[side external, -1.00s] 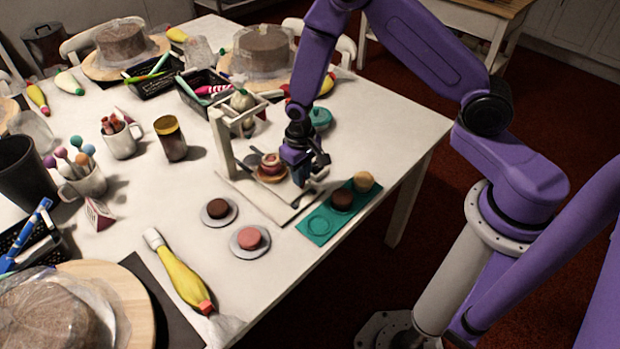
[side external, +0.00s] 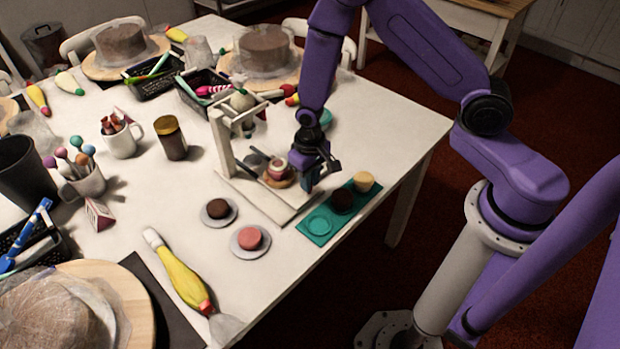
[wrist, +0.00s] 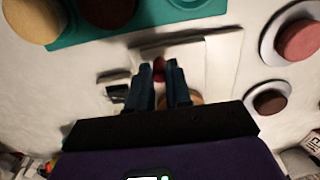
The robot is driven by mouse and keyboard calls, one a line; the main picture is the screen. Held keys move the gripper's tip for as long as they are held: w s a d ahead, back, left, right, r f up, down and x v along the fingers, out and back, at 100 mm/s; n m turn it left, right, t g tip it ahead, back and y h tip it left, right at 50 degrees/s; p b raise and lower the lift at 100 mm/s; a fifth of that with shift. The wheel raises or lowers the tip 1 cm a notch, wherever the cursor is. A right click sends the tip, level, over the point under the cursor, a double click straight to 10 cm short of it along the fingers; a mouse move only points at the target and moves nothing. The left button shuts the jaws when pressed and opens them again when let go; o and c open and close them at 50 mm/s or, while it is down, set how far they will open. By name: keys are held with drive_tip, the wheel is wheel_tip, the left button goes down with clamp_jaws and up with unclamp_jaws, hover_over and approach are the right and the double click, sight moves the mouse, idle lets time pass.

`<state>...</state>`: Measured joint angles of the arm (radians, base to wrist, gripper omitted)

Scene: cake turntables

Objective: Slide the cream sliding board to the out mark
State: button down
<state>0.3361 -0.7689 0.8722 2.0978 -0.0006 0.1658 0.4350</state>
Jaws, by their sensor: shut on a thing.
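The cream sliding board (side external: 262,198) lies low in a pale press-like stand (side external: 221,140). A small layered cake (side external: 278,171) on a tan disc sits at the stand, just left of my gripper (side external: 318,178). In the wrist view my gripper (wrist: 165,72) has its two dark fingers close together around a small red piece (wrist: 159,70), which looks like a knob. The fingers hide most of the knob, and the tan disc shows partly behind them. I cannot clearly make out the out mark.
A teal tray (side external: 318,226) with a dark cake (side external: 342,200) and a pale cake (side external: 364,181) lies close on the right. Plates with a brown cake (side external: 218,208) and a pink cake (side external: 249,238) stand at front left. A yellow piping bag (side external: 182,277) lies nearer.

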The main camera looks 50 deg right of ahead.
drive_tip(key=shift+s+f, duration=0.1)
drive_tip(key=shift+s, duration=0.2)
drive_tip(key=c, duration=1)
unclamp_jaws()
drive_tip(key=shift+c, duration=0.2)
drive_tip(key=shift+w, duration=0.1)
drive_tip(key=shift+w+r, duration=0.1)
drive_tip(key=shift+r, duration=3.45)
drive_tip(key=shift+r, duration=0.1)
